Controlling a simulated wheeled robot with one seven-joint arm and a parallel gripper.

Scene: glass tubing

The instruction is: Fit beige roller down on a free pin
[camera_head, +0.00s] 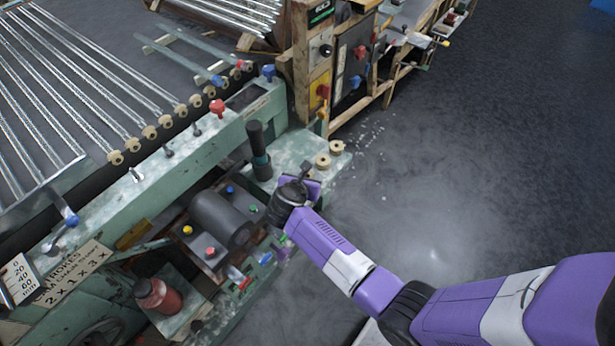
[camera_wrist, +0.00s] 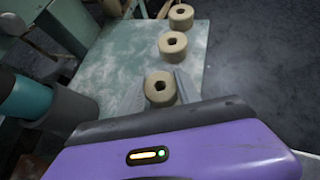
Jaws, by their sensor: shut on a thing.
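A beige roller (camera_wrist: 161,98) with a dark centre hole sits between the two grey fingers of my gripper (camera_wrist: 160,82) in the wrist view. The fingers are shut on its sides, over the worn pale-green ledge (camera_wrist: 118,55). I cannot tell whether it still touches the ledge. In the head view my gripper (camera_head: 303,180) is at the ledge's near part and hides this roller. Two more beige rollers (camera_head: 322,161) (camera_head: 336,147) stand on the ledge beyond it. A row of beige rollers (camera_head: 150,132) lines the machine's edge at the glass tubes' ends.
A dark upright handle (camera_head: 258,145) with a teal band stands left of my gripper, close by in the wrist view (camera_wrist: 28,97). A dark cylinder motor (camera_head: 222,218) and coloured knobs lie below left. A wooden control cabinet (camera_head: 340,60) stands behind. Open floor (camera_head: 450,150) is at right.

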